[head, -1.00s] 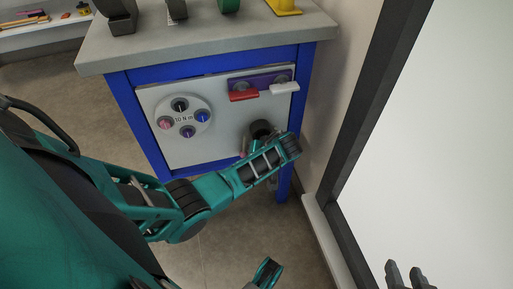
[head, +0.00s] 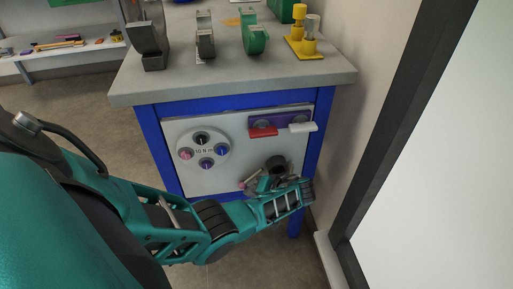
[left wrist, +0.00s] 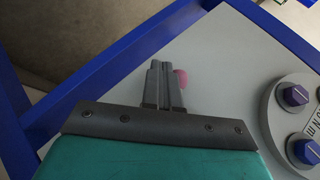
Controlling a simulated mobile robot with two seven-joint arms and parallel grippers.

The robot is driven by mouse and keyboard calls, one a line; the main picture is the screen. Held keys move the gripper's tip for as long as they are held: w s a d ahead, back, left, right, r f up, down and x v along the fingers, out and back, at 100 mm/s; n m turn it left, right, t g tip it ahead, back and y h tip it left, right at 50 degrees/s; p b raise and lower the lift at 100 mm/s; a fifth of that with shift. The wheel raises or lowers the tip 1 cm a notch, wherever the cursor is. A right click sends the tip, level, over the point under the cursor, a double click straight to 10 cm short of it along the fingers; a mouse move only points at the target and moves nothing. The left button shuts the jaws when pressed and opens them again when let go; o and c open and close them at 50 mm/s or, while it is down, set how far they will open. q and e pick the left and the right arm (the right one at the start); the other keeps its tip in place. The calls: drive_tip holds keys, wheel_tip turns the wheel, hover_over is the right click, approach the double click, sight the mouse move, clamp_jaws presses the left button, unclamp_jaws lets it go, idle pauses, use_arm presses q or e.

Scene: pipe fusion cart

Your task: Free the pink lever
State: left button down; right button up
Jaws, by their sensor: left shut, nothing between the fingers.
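The pink lever shows as a small pink tip (head: 243,185) low on the grey front panel (head: 225,180) of the blue cart. In the left wrist view the pink tip (left wrist: 182,78) sits just right of my finger ends, partly hidden behind them; I cannot tell whether they touch. My left gripper (left wrist: 162,72) is shut with nothing between its fingers. In the head view my left gripper (head: 251,181) is at the panel's lower part, partly hidden by my own wrist. My right gripper is not in view.
A round plate with several knobs (head: 203,151) is on the panel's left. A red lever (head: 263,132) and a white lever (head: 302,127) are at upper right. Tape dispensers (head: 205,38) and a yellow stand (head: 304,46) stand on the grey top. A wall is close on the right.

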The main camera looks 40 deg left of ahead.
sight(243, 187)
use_arm(q)
drive_tip(key=shift+s+a+r+g+y+p, duration=0.4)
drive_tip(key=shift+s+a+r+p, duration=0.35)
drive_tip(key=shift+s+r+p, duration=0.2)
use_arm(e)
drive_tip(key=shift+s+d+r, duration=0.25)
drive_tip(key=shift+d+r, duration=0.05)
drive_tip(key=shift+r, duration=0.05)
use_arm(q)
drive_tip(key=shift+s+a+r+p, duration=0.15)
drive_tip(key=shift+a+r+p, duration=0.05)
drive_tip(key=shift+r+p, duration=0.2)
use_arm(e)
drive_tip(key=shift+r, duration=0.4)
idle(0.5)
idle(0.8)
use_arm(q)
drive_tip(key=p+v, duration=0.2)
drive_tip(key=v, duration=1.1)
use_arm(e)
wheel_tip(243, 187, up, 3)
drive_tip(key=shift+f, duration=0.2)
use_arm(q)
drive_tip(key=shift+f, duration=0.1)
